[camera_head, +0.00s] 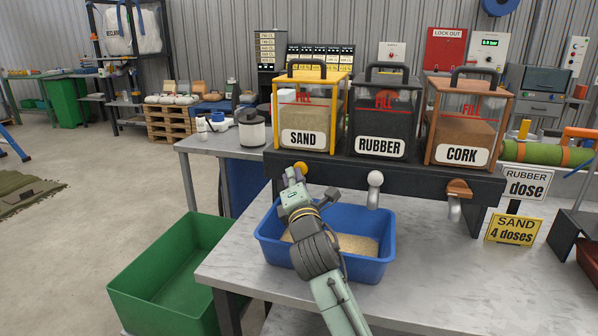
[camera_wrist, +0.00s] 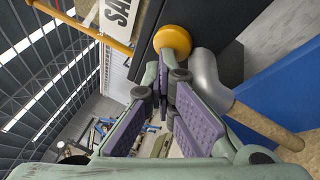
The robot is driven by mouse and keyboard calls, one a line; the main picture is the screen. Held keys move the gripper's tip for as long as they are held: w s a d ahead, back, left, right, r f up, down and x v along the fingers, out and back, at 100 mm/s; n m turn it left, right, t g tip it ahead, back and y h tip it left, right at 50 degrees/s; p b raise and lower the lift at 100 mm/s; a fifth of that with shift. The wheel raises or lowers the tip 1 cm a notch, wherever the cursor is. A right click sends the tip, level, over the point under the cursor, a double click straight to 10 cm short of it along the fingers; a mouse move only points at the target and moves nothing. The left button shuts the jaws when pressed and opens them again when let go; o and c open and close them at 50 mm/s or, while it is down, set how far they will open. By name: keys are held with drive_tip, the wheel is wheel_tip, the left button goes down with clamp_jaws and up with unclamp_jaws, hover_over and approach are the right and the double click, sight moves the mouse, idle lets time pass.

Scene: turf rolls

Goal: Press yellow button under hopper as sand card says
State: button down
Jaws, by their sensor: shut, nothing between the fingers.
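The yellow button (camera_head: 301,167) sits on the dark front rail under the yellow-framed SAND hopper (camera_head: 305,112). My gripper (camera_head: 291,177) is shut and empty, its tips right at the button. In the wrist view the closed fingertips (camera_wrist: 162,66) lie just below the yellow button (camera_wrist: 172,40); I cannot tell whether it is pushed in. Beside it a grey spout (camera_wrist: 208,80) has a tan stream of sand (camera_wrist: 268,127) coming from its mouth. A blue tub (camera_head: 375,262) with sand in it stands below, partly hidden by my arm. The yellow card (camera_head: 513,229) reads "SAND 4 doses".
A white card (camera_head: 524,183) reads "RUBBER", "dose". A green bin (camera_head: 165,285) stands left of the table. The table's front left is clear.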

drive_tip(key=shift+s+f, duration=0.1)
idle(0.6)
drive_tip(key=shift+s+f+b, duration=0.1)
drive_tip(key=shift+s+b, duration=0.25)
drive_tip(key=shift+s, duration=0.1)
drive_tip(key=shift+s+a, duration=0.2)
drive_tip(key=shift+s, duration=0.2)
drive_tip(key=s, duration=0.1)
drive_tip(key=s+a+b, duration=0.1)
drive_tip(key=s, duration=0.2)
drive_tip(key=shift+s+a+b, duration=0.3)
drive_tip(key=shift+s+b, duration=0.05)
drive_tip(key=shift+s, duration=0.05)
